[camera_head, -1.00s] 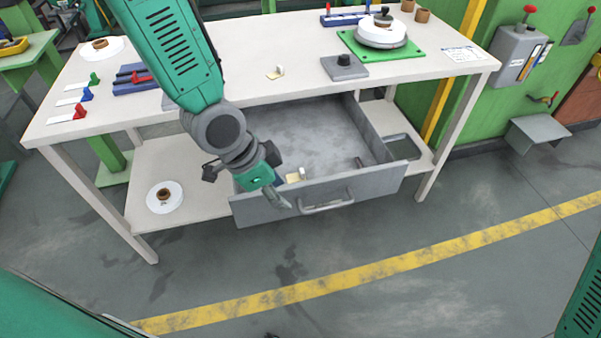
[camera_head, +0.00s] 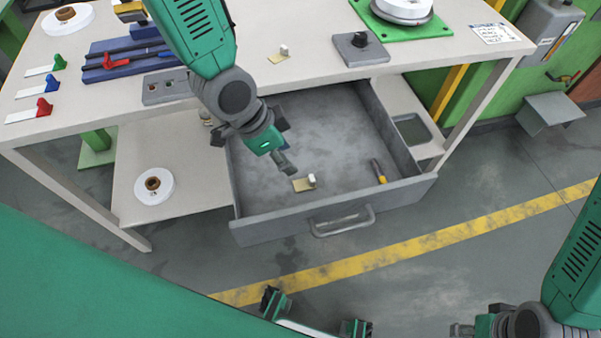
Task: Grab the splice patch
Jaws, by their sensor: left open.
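The splice patch seems to be a small flat beige piece with a white block (camera_head: 304,184), lying in the open grey drawer (camera_head: 290,231) near its front wall. My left gripper (camera_head: 282,156) is over the drawer, above and to the left of this piece in the picture. A similar beige piece with a white block (camera_head: 278,54) lies on the tabletop. My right gripper (camera_head: 464,330) is at the bottom edge, mostly cut off, so its jaws cannot be read.
A yellow-and-black handled tool (camera_head: 379,172) lies at the drawer's right side. The drawer handle (camera_head: 343,222) faces the open floor. A white reel (camera_head: 153,186) rests on the lower shelf. A dark-knobbed grey plate (camera_head: 360,48) is on the table.

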